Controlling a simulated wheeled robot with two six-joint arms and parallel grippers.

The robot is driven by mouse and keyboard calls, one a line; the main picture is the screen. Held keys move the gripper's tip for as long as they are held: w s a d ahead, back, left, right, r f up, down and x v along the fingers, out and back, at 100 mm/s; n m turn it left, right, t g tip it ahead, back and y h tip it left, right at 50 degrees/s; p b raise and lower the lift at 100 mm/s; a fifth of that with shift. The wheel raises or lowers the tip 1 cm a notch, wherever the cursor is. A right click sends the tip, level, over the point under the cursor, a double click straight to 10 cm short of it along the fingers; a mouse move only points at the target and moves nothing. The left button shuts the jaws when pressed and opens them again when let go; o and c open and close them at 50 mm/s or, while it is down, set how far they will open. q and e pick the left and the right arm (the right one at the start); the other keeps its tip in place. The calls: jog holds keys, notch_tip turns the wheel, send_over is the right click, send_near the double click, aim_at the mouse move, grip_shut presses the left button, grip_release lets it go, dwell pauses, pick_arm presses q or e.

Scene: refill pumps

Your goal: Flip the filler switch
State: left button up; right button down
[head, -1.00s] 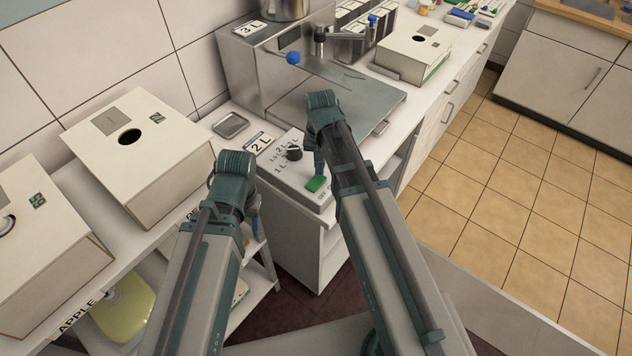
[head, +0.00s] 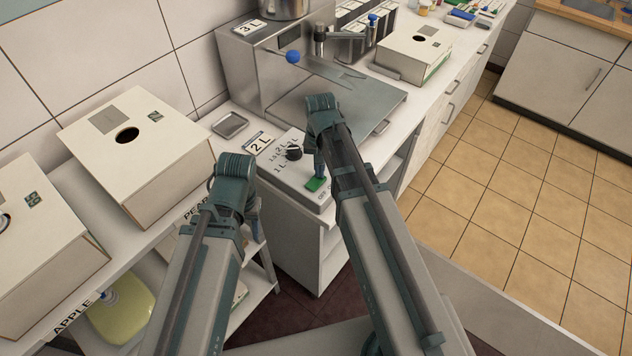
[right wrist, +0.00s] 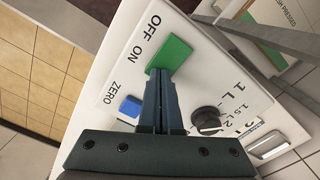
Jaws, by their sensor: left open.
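The filler switch (head: 316,184) is a green rocker on the front corner of a pale control box (head: 290,172). In the right wrist view the switch (right wrist: 170,52) lies beside the words OFF and ON. My right gripper (right wrist: 161,78) is shut and empty, its fingertips at the near edge of the switch. In the head view the right gripper (head: 319,168) points down just above the switch. Contact and the switch's tilt cannot be told. My left gripper (head: 254,226) hangs left of the box, its fingers mostly hidden behind its own wrist.
The box also bears a black dial (right wrist: 206,119) and a blue ZERO button (right wrist: 131,106). A steel filler machine (head: 335,95) stands behind it. Cartons (head: 140,165) stand on the counter at left. Open tiled floor (head: 510,225) lies to the right.

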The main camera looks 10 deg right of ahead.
jog(key=shift+f, duration=0.15)
notch_tip(320, 180, up, 7)
jog(key=p, duration=0.6)
jog(key=shift+p, duration=0.4)
dwell(0.4)
jog(key=s+a+f+n+b, duration=0.2)
jog(key=s+a+n, duration=0.2)
jog(key=s, duration=0.3)
jog(key=s+a+f+n+h+b, duration=0.1)
jog(key=s+a+f+n+b, duration=0.1)
jog(key=s+a, duration=0.4)
jog(key=shift+s+a+f+n+b, duration=0.35)
jog(key=shift+s+n, duration=0.3)
jog(key=shift+n, duration=0.45)
